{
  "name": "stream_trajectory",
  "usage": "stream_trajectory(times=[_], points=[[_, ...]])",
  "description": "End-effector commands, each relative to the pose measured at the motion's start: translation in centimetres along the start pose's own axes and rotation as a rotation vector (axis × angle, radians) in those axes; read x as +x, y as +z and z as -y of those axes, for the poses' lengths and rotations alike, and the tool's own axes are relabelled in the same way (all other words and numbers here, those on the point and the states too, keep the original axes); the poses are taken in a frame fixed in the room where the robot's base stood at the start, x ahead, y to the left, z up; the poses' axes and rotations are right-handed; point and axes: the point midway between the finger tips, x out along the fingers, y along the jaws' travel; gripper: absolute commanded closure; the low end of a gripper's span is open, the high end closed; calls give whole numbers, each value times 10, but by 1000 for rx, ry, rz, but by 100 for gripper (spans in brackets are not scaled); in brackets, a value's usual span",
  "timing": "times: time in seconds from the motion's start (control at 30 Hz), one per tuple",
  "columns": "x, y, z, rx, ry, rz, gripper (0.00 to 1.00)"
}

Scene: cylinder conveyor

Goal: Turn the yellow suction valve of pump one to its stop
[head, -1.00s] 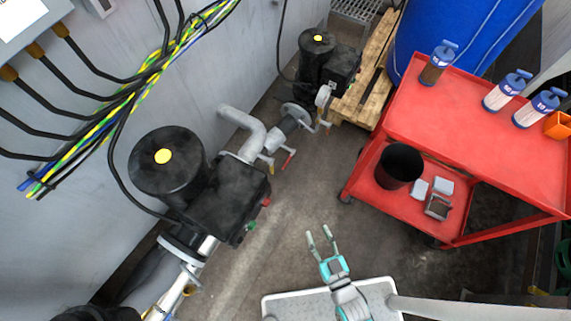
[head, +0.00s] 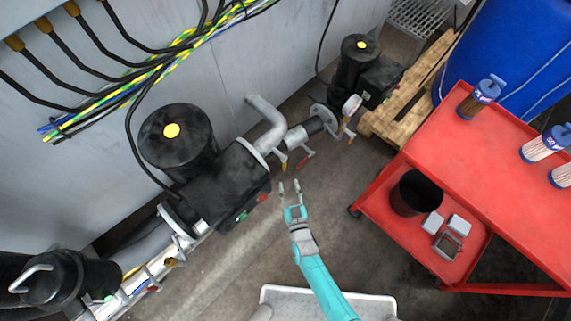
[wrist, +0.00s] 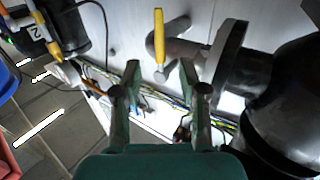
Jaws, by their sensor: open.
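My gripper (head: 290,186) is open and empty, with its fingers pointing toward the pipework right of the near black pump (head: 205,180). A yellow valve lever (head: 283,161) hangs on the pipe just beyond the fingertips. In the wrist view, a yellow lever (wrist: 159,38) stands upright ahead of the gap between the open fingers (wrist: 161,66), apart from them. I cannot read a number on the near pump, so I cannot confirm it is pump one.
A red lever (head: 306,158) hangs close right of the yellow one. A second black pump (head: 362,78) stands farther back by a wooden pallet (head: 407,112). A red cart (head: 475,140) stands right. The wall (head: 215,75) carries cables. Floor between pump and cart is clear.

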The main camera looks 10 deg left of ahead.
Motion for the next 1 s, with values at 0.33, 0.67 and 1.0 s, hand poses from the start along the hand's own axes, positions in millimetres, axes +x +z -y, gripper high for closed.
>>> stream_trajectory(times=[0.33, 0.67, 1.0], points=[[61, -1, -1, 1, 2, -1, 58], [88, 0, -1, 1, 1, 0, 58], [89, 0, -1, 1, 1, 0, 65]])
